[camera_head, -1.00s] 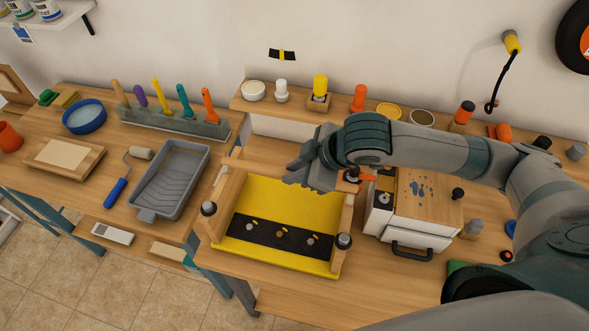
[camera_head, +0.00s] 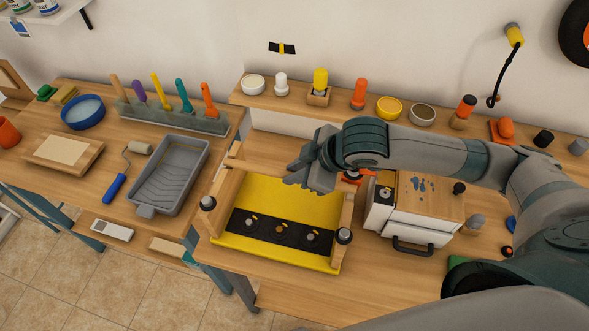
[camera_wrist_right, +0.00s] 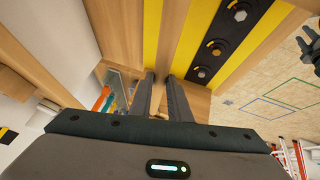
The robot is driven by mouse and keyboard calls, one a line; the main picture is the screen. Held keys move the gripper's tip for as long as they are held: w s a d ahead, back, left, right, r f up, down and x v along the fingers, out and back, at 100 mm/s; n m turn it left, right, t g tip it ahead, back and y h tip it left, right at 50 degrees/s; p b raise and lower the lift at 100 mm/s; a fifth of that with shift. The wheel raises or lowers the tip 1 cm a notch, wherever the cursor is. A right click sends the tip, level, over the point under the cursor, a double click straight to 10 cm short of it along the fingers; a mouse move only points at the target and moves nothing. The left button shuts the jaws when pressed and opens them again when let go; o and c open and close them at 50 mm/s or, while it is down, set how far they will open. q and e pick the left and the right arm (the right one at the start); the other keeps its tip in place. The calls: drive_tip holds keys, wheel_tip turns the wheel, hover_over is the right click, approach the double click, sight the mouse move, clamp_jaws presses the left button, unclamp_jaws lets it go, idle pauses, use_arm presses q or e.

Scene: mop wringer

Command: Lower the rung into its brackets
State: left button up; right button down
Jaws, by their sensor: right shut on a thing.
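My right gripper (camera_head: 305,172) is low over the back right part of the yellow tray-like frame (camera_head: 270,200). In the right wrist view its two fingers (camera_wrist_right: 162,98) are closed on a pale wooden bar, which looks like the rung (camera_wrist_right: 168,40) and runs away over the yellow panel. In the head view the gripper hides its right end. Wooden side pieces stand at the frame's left (camera_head: 228,187) and right (camera_head: 346,217). I cannot make out the brackets or whether the rung touches them. A dark claw-like part at the wrist view's upper right edge may be my left gripper (camera_wrist_right: 309,45).
A white cabinet with a wooden top (camera_head: 425,200) stands close on the right. A grey paint tray (camera_head: 172,175) and a blue-handled roller (camera_head: 114,187) lie on the left. Bowls and handled tools line the back shelf. The front right tabletop (camera_head: 370,285) is mostly clear.

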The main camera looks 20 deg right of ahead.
use_arm(q)
drive_tip(key=shift+f, duration=0.15)
use_arm(e)
drive_tip(key=shift+f, duration=0.45)
drive_tip(key=c, duration=1.6)
unclamp_jaws()
drive_tip(key=shift+r, duration=0.1)
